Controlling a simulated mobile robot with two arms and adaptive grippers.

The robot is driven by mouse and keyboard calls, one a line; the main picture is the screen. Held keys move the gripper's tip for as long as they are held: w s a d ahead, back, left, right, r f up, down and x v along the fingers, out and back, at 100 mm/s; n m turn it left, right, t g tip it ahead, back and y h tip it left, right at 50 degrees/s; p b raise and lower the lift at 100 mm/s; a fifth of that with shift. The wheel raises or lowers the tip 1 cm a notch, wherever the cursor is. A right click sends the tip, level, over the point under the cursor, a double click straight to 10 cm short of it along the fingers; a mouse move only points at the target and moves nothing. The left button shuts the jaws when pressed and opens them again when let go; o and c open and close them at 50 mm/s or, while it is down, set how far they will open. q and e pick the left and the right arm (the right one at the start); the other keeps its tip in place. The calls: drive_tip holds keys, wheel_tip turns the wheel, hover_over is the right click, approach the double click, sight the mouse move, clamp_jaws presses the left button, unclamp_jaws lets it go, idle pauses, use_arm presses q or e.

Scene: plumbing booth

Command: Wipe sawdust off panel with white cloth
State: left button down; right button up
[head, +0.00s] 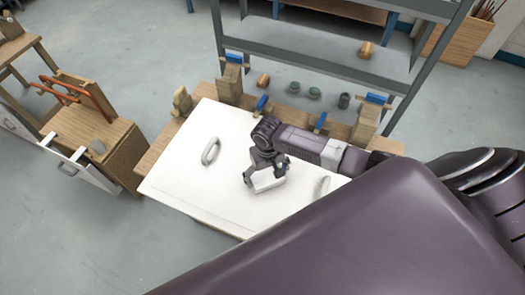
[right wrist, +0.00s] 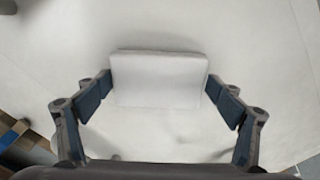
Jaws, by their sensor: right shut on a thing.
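The white panel (head: 185,180) lies flat on a wooden bench in the head view. My right gripper (head: 267,176) is over the middle of the panel, shut on the white cloth (head: 269,182), which looks like a folded pad. In the right wrist view the cloth (right wrist: 158,80) sits between the two fingers, with the white panel surface (right wrist: 235,35) behind it. I cannot tell whether the cloth touches the panel. I cannot make out any sawdust on the panel in either view. My left gripper is not in view.
A pale handle (head: 210,151) stands on the panel's left part, and another (head: 321,187) on its right. Blue-topped clamps (head: 262,103) and wooden blocks (head: 230,84) line the far edge. A grey shelf rack (head: 300,57) stands behind. A wooden stand (head: 105,145) is at left.

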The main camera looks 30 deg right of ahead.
sight(279, 187)
drive_tip(key=shift+s+d+f, duration=0.1)
drive_tip(key=shift+s+d, duration=0.65)
drive_tip(key=shift+s, duration=0.25)
drive_tip(key=shift+s+d+f, duration=0.1)
drive_tip(key=shift+s+d, duration=0.6)
drive_tip(key=shift+s, duration=0.25)
drive_tip(key=shift+s+d+r, duration=0.15)
drive_tip(key=shift+s+d, duration=0.6)
drive_tip(key=shift+s, duration=0.1)
drive_tip(key=shift+w+a+r, duration=0.1)
drive_tip(key=shift+w, duration=0.05)
drive_tip(key=shift+r, duration=2.95)
wheel_tip(279, 187, up, 3)
